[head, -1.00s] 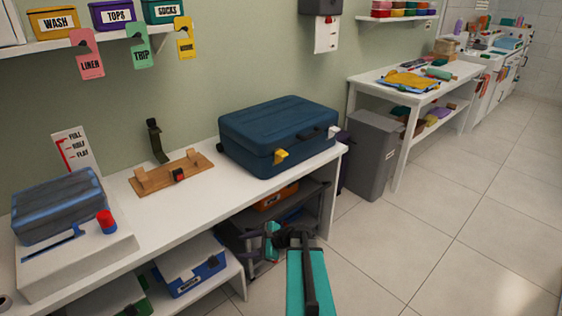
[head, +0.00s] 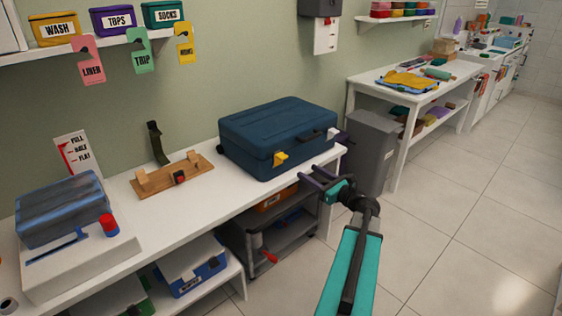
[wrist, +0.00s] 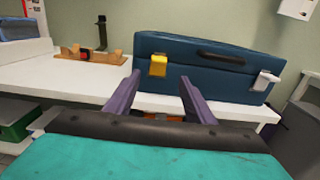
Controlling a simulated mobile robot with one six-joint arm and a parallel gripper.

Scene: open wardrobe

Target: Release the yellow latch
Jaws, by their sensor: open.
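A dark blue suitcase (head: 262,128) lies shut on the white bench (head: 205,215). The yellow latch (head: 280,158) is on its front side, near the left end; it also shows in the wrist view (wrist: 158,65). A pale latch (head: 332,133) is near the right end of the same side, with a dark handle (wrist: 221,59) between them. My gripper (head: 312,180) is open and empty, in front of the suitcase and apart from it. In the wrist view its two purple fingers (wrist: 156,97) point toward the suitcase, with the yellow latch between their directions, left of centre.
A wooden stand with a strap (head: 170,175) is left of the suitcase. A grey-white device with a blue bundle (head: 75,245) stands at the far left. A dark cart (head: 270,235) is under the bench, and a grey bin (head: 370,150) stands right of it. The floor at right is clear.

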